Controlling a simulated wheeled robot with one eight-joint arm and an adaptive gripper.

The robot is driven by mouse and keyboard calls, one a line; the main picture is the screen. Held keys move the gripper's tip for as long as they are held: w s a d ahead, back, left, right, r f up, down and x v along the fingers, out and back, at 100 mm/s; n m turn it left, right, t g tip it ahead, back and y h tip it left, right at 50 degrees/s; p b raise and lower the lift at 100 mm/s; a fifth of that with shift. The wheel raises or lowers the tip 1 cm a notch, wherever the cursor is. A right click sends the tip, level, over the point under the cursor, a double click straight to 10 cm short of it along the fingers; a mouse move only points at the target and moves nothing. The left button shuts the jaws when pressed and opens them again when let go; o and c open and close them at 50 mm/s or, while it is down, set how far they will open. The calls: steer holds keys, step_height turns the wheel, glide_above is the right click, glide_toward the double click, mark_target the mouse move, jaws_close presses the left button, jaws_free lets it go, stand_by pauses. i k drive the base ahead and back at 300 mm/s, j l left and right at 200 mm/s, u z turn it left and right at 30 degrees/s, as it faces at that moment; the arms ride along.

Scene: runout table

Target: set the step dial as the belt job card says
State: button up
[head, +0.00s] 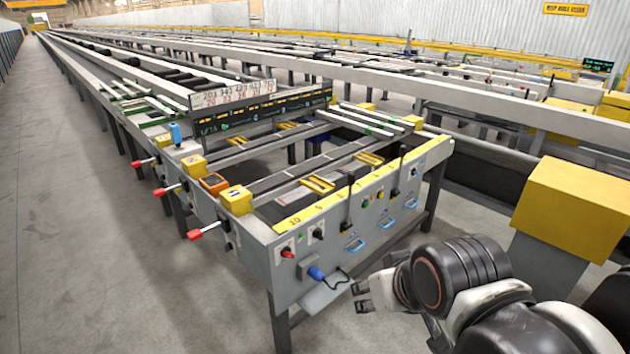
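The grey end panel (268,275) of the runout table faces me. It carries a red rotary knob (287,253) on a pale plate and a black knob (318,233) to its right. I cannot tell which is the step dial, and their markings are too small to read. A white board (232,93) with rows of numbers stands across the table; I cannot tell whether it is the belt job card. My gripper (358,297) is in front of the panel, right of and below the knobs. It points left, its fingertips look apart, and nothing shows between them.
A blue plug (316,273) with a black cable sits below the knobs, above a small pale shelf (325,294). Black levers (347,214) and blue handles (355,245) line the panel. A yellow-topped box (573,208) stands at right. The floor at left is clear.

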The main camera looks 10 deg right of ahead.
mark_target(318, 234)
steer(key=u, duration=4.95)
steer(key=z, duration=3.35)
steer(key=k+l+z, duration=0.2)
steer(key=z, duration=0.2)
steer(key=k+l+z, duration=0.25)
steer(key=z, duration=0.15)
steer(key=k+l+z, duration=0.2)
steer(key=l+z, duration=0.2)
